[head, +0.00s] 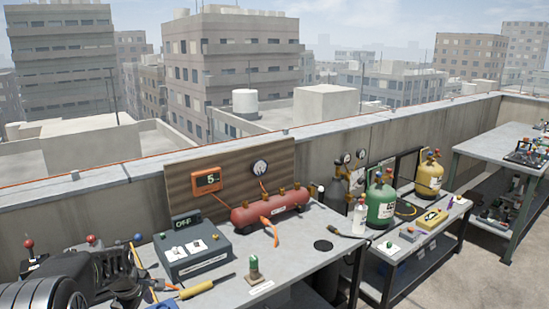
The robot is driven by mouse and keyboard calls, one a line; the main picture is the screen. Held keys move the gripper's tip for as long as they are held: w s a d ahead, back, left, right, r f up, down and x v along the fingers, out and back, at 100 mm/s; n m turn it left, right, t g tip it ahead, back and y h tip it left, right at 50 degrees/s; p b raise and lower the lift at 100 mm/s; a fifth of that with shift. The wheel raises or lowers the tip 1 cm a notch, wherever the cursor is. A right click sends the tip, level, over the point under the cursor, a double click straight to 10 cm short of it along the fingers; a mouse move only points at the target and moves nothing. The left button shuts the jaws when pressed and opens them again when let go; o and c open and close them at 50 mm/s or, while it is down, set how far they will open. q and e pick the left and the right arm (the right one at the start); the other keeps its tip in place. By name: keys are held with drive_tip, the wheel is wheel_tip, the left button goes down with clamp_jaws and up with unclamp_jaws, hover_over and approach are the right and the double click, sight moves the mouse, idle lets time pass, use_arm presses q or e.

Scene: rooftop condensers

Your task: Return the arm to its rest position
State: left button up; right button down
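My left arm and gripper (128,280) are dark and ribbed, at the lower left of the head view, over the left end of the near workbench (305,262). The gripper is just left of the grey control box (192,257), and I cannot tell whether they touch. Its fingertips are not clear, so I cannot tell whether it is open, shut or holding anything. My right arm and gripper are not in view.
A yellow-handled tool (197,289) and a small green-topped switch (254,268) lie nearby. Green (381,203) and yellow (429,177) cylinders stand on the right bench. A parapet runs behind.

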use_arm(q)
drive_tip(key=s+d+f+m+h, duration=0.1)
drive_tip(key=s+d+f+m, duration=0.25)
drive_tip(key=d+f, duration=0.3)
drive_tip(key=s+d+f+m+b, duration=0.1)
drive_tip(key=s+d+f+m, duration=0.3)
drive_tip(key=f, duration=0.3)
drive_tip(key=s+d+f+m+h, duration=0.1)
drive_tip(key=s+d+f+m, duration=0.1)
drive_tip(key=d+f+m, duration=0.35)
drive_tip(key=s+d+f+m+g+h+b, duration=0.1)
drive_tip(key=s+d+f, duration=0.4)
drive_tip(key=s+d, duration=0.3)
drive_tip(key=s+d+f+m+g+h, duration=0.1)
drive_tip(key=s+d+f+g+h, duration=0.1)
drive_tip(key=s+d+f, duration=0.3)
drive_tip(key=s+d, duration=0.4)
drive_tip(key=s, duration=0.7)
drive_tip(key=shift+b, duration=0.35)
drive_tip(key=shift+f, duration=0.1)
